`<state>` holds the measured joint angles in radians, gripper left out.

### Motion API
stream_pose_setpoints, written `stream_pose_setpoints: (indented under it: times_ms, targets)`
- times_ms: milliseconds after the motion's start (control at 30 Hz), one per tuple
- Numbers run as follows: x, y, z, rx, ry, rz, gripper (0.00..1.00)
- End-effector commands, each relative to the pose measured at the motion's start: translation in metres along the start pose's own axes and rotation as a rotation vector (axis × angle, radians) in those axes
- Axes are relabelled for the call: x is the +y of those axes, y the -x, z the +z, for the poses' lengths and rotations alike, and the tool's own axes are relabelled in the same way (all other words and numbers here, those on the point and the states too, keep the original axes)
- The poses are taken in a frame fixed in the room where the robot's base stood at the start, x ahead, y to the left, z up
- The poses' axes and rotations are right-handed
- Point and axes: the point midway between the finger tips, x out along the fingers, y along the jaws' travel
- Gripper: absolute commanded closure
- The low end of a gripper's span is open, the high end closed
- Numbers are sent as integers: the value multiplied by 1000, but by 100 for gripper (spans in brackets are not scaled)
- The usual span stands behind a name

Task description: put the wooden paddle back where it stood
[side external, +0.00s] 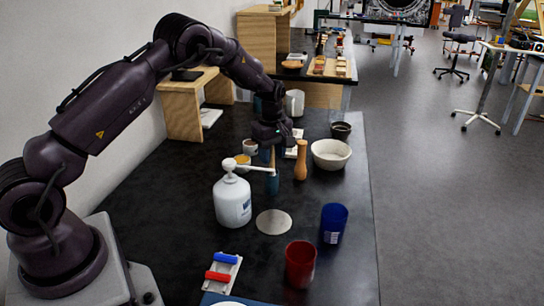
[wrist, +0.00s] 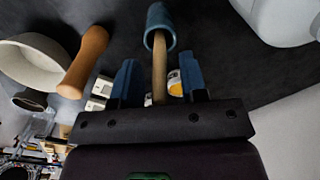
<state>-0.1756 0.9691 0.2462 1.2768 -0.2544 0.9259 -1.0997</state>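A thin wooden stick, apparently the paddle's handle (wrist: 159,72), rises from a teal cup (wrist: 156,20) in the wrist view. The teal cup (side external: 272,184) stands on the black table in the side external view, partly hidden behind a white pump bottle's spout. The stick (side external: 273,157) shows faintly above it, under my gripper (side external: 271,140). In the wrist view my gripper (wrist: 158,62) has its two blue fingers wide apart, one on each side of the stick, with a gap on both sides. The paddle's lower end is hidden in the cup.
A wooden pestle-shaped piece (side external: 300,160) and a white bowl (side external: 331,154) stand close on the right. The white pump bottle (side external: 232,201) is in front. A pale disc (side external: 274,222), a blue cup (side external: 333,223) and a red cup (side external: 300,264) lie nearer the front.

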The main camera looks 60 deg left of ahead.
Motion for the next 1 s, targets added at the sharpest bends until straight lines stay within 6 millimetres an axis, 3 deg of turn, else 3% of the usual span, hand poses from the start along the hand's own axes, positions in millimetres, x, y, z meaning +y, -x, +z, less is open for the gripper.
stream_pose_setpoints:
  times_ms: [400, 533, 767, 867, 1000]
  targets:
    - [0, 87, 0, 2, -1, 4, 60]
    - [0, 103, 0, 1, -1, 2, 60]
    - [-1, 114, 1, 0, -7, 3, 60]
    - [-6, 130, 8, -3, -51, 25, 60]
    - [-30, 175, 31, -8, -212, 92, 60]
